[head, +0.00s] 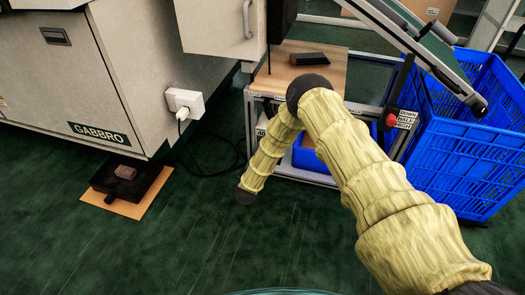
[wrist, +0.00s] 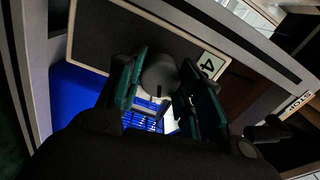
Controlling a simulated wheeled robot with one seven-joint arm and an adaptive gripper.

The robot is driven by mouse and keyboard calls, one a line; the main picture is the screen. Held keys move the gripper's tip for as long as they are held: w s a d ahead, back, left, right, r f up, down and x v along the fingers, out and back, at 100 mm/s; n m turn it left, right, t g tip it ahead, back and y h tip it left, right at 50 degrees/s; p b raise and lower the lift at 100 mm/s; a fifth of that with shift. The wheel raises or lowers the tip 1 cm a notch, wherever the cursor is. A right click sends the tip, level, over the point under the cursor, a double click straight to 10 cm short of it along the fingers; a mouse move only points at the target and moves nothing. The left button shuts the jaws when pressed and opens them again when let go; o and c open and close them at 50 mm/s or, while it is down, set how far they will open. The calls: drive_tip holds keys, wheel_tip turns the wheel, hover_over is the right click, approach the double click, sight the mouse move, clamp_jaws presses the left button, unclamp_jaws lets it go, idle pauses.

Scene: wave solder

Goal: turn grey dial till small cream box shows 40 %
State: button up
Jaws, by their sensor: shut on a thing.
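The grey dial (wrist: 160,75) is a round, dark grey knob in the wrist view. My gripper (wrist: 158,92) has its two green-padded fingers on either side of the dial and is shut on it. A small cream box (wrist: 211,64) sits just right of the dial, turned at an angle, and shows a "4". Any further figure is hidden behind the right finger. In the head view the small cream box (head: 262,132) is partly covered by my yellow-sleeved arm, and its figures are too small to read surely. My gripper and the dial are not clearly seen there.
A blue crate (head: 470,150) stands at the right below a sloping conveyor (head: 425,45). A red button (head: 391,120) is on the stand's frame. A large cream machine (head: 60,85) with a wall plug (head: 185,102) is at the left. The green floor (head: 180,235) in front is clear.

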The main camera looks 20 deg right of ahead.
drive_tip(key=shift+m, duration=0.4)
drive_tip(key=o, duration=1)
drive_tip(key=shift+o, duration=0.2)
drive_tip(key=shift+s, duration=0.1)
drive_tip(key=v, duration=1.2)
drive_tip(key=shift+f, duration=0.1)
